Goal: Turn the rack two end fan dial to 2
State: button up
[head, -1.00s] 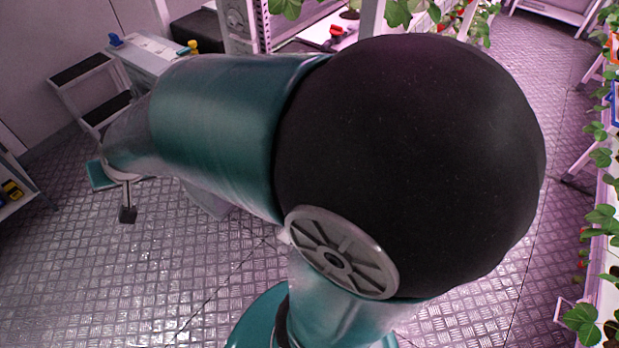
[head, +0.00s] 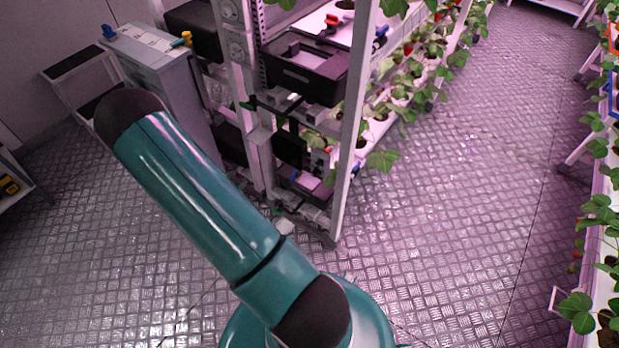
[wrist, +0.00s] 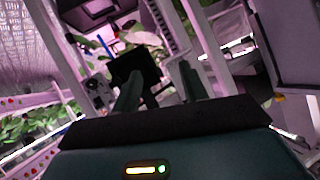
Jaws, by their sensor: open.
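In the head view, the end of a rack shows a white post with two round grey dials, an upper dial (head: 231,11) and a lower dial (head: 236,50). Their markings are too small to read, and I cannot tell which one is the fan dial. My gripper (wrist: 160,72) shows in the wrist view with its two dark fingers apart and nothing held between them. A pale panel with round fittings (wrist: 97,90) shows beyond and left of the fingers, apart from them. I cannot make out my gripper in the head view.
A black tray (head: 305,78) and a small black panel (head: 289,146) are on the rack end. A grey cabinet (head: 160,72) and a step stool (head: 80,80) stand left. Planted rack shelves (head: 597,250) run along the right. The floor (head: 450,190) between is clear.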

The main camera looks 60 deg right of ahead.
jog(key=s+d+f+m+g+h, duration=0.1)
jog(key=s+d+f+g+h, duration=0.2)
jog(key=s+f, duration=0.35)
jog(key=g+h, duration=0.2)
jog(key=h, duration=0.1)
send_near(314, 175)
jog(key=d, duration=0.5)
jog(key=s+d, duration=0.1)
jog(key=d, duration=0.2)
jog(key=shift+d+r, duration=0.15)
jog(key=shift+d, duration=0.05)
grip_shut()
